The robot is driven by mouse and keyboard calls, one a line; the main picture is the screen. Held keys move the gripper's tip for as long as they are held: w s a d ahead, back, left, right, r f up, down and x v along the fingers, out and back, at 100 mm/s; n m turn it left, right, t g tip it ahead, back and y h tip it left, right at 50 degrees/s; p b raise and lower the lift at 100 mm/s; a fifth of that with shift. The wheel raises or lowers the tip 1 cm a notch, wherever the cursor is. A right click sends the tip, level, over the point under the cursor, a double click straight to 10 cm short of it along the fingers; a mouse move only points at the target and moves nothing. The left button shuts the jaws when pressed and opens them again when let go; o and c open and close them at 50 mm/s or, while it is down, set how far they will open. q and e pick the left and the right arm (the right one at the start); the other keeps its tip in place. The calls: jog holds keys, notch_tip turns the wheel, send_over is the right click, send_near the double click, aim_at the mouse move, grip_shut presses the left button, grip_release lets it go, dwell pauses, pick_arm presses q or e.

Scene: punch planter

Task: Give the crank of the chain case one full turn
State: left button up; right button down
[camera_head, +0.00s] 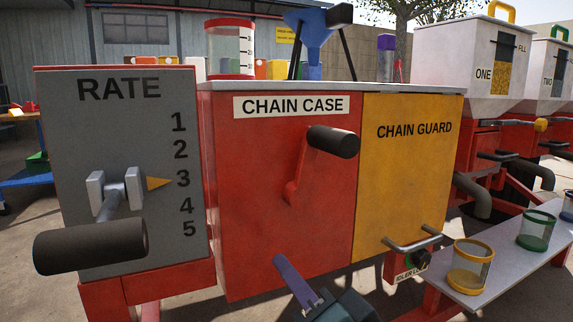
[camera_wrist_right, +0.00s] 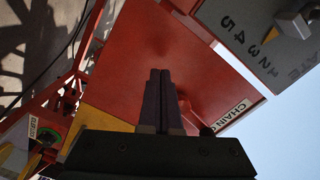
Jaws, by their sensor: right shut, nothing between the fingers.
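The chain case (camera_head: 250,170) is a red box with a white label, and it fills the middle of the head view. Its crank has a red arm (camera_head: 302,180) pointing up and to the right from a low pivot, with a black cylindrical grip (camera_head: 333,141) at its upper end. My right gripper (camera_head: 282,262) is low in front of the case, below the crank and apart from it. In the right wrist view its fingers (camera_wrist_right: 160,75) are together and empty, with the red case face (camera_wrist_right: 150,40) beyond them. The crank is mostly hidden there. My left gripper is not in view.
A grey RATE panel (camera_head: 75,150) with a black-gripped lever (camera_head: 90,247) stands left of the case. The yellow chain guard (camera_head: 400,190) with a low bar handle (camera_head: 415,243) adjoins it on the right. A shelf (camera_head: 500,262) with cups is at the lower right.

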jog(key=shift+w+d, duration=0.1)
jog(key=shift+d, duration=0.05)
jog(key=p+v, duration=0.4)
jog(key=v, duration=0.5)
jog(key=shift+d, duration=0.3)
jog(key=shift+w, duration=0.1)
